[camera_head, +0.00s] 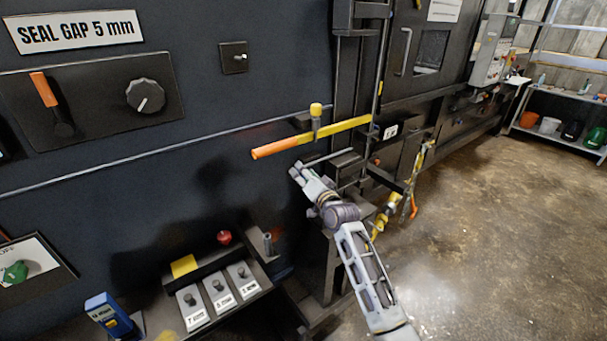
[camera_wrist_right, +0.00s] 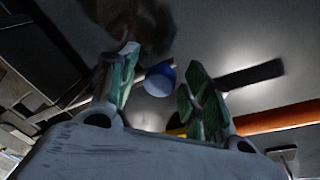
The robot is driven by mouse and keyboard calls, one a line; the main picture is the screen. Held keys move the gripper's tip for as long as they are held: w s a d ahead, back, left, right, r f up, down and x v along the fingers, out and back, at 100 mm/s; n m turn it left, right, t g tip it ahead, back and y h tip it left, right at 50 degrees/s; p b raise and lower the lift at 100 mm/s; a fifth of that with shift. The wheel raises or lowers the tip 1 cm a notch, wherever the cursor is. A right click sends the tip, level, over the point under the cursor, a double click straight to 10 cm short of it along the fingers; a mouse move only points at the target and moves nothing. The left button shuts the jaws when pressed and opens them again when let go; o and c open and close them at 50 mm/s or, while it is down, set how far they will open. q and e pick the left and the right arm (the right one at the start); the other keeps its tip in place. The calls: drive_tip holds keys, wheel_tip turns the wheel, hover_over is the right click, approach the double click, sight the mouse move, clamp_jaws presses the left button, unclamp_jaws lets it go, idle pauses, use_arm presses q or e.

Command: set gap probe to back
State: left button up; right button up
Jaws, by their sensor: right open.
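The three small grey blocks with dark knobs (camera_head: 217,291) stand in a row at the lower left of the head view, their labels seeming to read in mm. I cannot tell for sure which thing is the gap probe. My right gripper (camera_head: 297,174) is below the yellow bar with an orange end (camera_head: 290,145). In the right wrist view my right gripper (camera_wrist_right: 160,90) is open, with nothing held between its fingers. A blue round thing (camera_wrist_right: 159,79) shows beyond the gap, and an orange bar (camera_wrist_right: 278,119) lies to the right. My left gripper is not in view.
A sign reading SEAL GAP 5 mm (camera_head: 76,32) is above a panel with an orange lever (camera_head: 44,90) and a dark knob (camera_head: 145,96). A red knob (camera_head: 224,237), yellow block (camera_head: 183,266) and blue device (camera_head: 109,314) are lower left. The floor at right is clear.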

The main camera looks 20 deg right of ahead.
drive_tip(key=shift+w, duration=0.25)
clamp_jaws()
idle(0.3)
